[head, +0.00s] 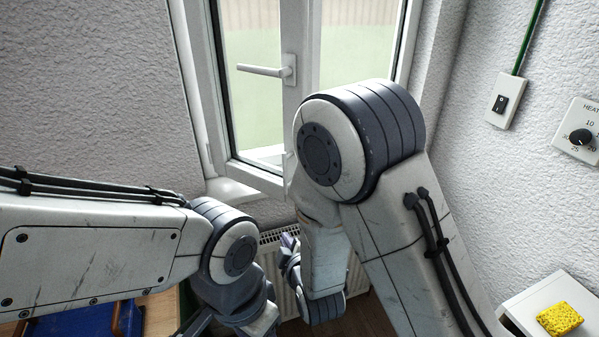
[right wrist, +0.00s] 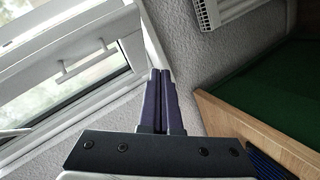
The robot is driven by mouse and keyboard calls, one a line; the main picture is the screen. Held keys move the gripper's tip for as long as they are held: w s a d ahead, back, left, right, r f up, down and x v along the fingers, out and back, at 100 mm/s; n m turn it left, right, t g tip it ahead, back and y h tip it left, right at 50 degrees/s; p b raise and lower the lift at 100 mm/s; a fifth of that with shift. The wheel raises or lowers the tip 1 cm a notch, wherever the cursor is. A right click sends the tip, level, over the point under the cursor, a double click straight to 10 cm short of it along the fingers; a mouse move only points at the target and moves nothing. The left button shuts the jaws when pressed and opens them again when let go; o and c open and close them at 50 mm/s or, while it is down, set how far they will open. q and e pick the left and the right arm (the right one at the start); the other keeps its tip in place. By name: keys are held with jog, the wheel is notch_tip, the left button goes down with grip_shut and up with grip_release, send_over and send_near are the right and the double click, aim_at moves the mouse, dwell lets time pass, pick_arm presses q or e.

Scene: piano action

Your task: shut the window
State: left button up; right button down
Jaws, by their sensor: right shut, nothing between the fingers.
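The white-framed window (head: 260,110) stands at the top middle of the head view. Its white handle (head: 265,70) lies level, pointing left from the upright frame bar. The window (right wrist: 85,82) and its handle (right wrist: 82,62) also show tilted at the left of the right wrist view. My right gripper (head: 289,242) is below the sill, partly behind my own arm. In the right wrist view its dark purple fingers (right wrist: 158,82) are shut together and empty, with the lower window frame edge beyond their tips. My left gripper is out of sight at the bottom.
A radiator (head: 272,236) hangs under the window; it also shows in the right wrist view (right wrist: 228,8). A wood-edged green surface (right wrist: 275,85) lies right there. A light switch (head: 502,100) and heat dial (head: 580,138) are on the right wall, above a yellow sponge (head: 559,319).

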jog(key=d+r+n+t+p, duration=0.3)
jog(key=r+n+t, duration=0.1)
jog(key=r+n, duration=0.1)
pick_arm(q)
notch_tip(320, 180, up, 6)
jog(key=p, duration=0.2)
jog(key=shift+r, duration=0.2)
pick_arm(e)
jog(key=d+x, duration=0.2)
jog(key=x, duration=1.1)
jog(key=shift+w+d+r+t, duration=0.3)
jog(key=shift+w+d+r, duration=0.2)
jog(key=shift+d+r, duration=0.1)
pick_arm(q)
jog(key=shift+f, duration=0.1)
